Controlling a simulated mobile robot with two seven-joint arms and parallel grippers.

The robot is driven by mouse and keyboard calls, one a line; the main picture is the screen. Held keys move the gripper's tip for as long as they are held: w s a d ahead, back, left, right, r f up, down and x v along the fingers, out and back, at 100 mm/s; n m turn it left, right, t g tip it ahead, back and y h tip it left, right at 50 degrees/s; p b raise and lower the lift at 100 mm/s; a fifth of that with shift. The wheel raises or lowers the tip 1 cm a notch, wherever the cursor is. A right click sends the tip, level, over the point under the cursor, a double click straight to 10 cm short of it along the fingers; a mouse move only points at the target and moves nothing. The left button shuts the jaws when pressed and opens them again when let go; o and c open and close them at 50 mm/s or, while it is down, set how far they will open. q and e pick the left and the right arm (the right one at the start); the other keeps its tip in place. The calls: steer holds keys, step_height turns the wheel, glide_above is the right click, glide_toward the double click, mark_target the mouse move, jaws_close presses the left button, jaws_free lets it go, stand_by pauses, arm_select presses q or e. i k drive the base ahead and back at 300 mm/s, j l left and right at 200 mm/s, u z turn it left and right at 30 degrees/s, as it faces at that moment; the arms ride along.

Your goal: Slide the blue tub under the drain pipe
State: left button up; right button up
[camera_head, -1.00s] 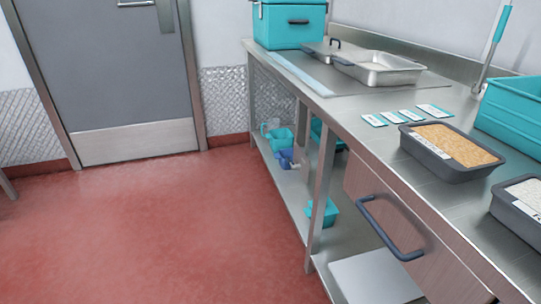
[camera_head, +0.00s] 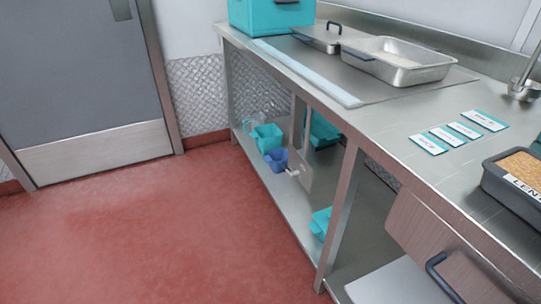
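A small blue tub (camera_head: 276,159) stands on the lower shelf of the steel bench, in front of a teal tub. Just right of the blue tub, a pale vertical piece (camera_head: 297,125) comes down from under the bench top and may be the drain pipe. A small white fitting (camera_head: 292,172) is near its lower end. The blue tub looks beside this piece, but I cannot tell whether any of it is underneath. Neither gripper is in view.
Teal tubs stand on the lower shelf at the left (camera_head: 267,136), behind (camera_head: 325,130) and nearer (camera_head: 321,223). A bench leg (camera_head: 341,210) and a drawer handle (camera_head: 440,275) are at the right. The red floor (camera_head: 150,235) before the bench is clear.

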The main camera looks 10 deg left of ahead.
mark_target(275, 157)
steer(key=i+j, duration=0.45)
steer(key=i+j+z, duration=0.1)
steer(key=i+j, duration=0.8)
steer(key=i+j+z, duration=0.15)
steer(key=i+j, duration=0.3)
steer(key=j, duration=0.15)
steer(key=i+j, duration=0.4)
steer(key=j, duration=0.15)
steer(key=i+j+z, duration=0.1)
steer(key=i+j, duration=0.35)
steer(key=i+l, duration=0.15)
steer(key=i, duration=0.35)
